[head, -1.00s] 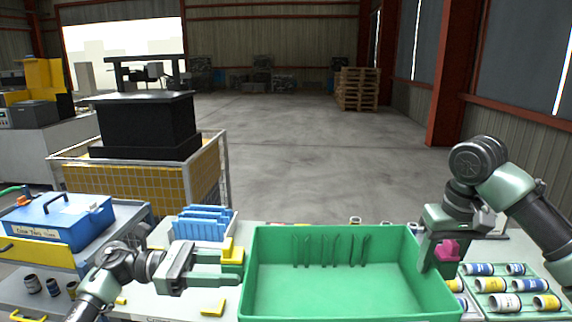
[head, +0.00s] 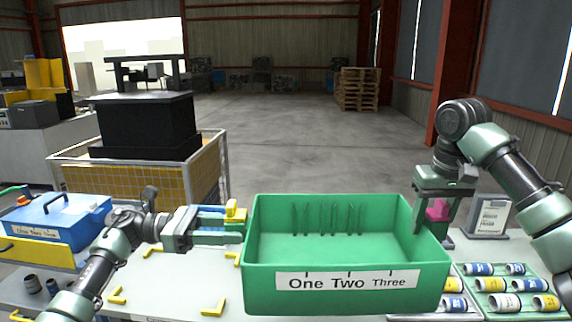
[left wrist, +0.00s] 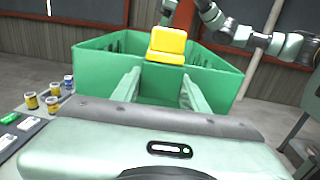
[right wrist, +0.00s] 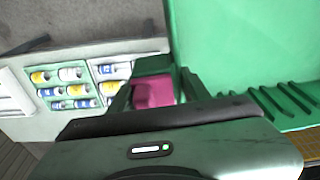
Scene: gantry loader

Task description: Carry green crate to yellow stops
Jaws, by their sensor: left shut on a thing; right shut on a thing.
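The green crate (head: 345,239) is held up above the table between my grippers, roughly level and empty, its front label reading One Two Three. My left gripper (head: 238,231) is shut on the crate's yellow handle (head: 236,211); this handle also shows in the left wrist view (left wrist: 167,44). My right gripper (head: 428,215) is shut on the pink handle (head: 438,210) at the crate's right side; it shows in the right wrist view (right wrist: 153,91). Several yellow stops (head: 213,308) lie on the table left of the crate. The crate hides part of the table.
A tray of labelled cans (head: 505,284) lies right of the crate, with a small sign (head: 490,216) behind it. A blue toolbox (head: 55,218) stands on a cart at left. Blue racks (head: 210,212) stand behind my left gripper. The table (head: 165,280) between the stops is bare.

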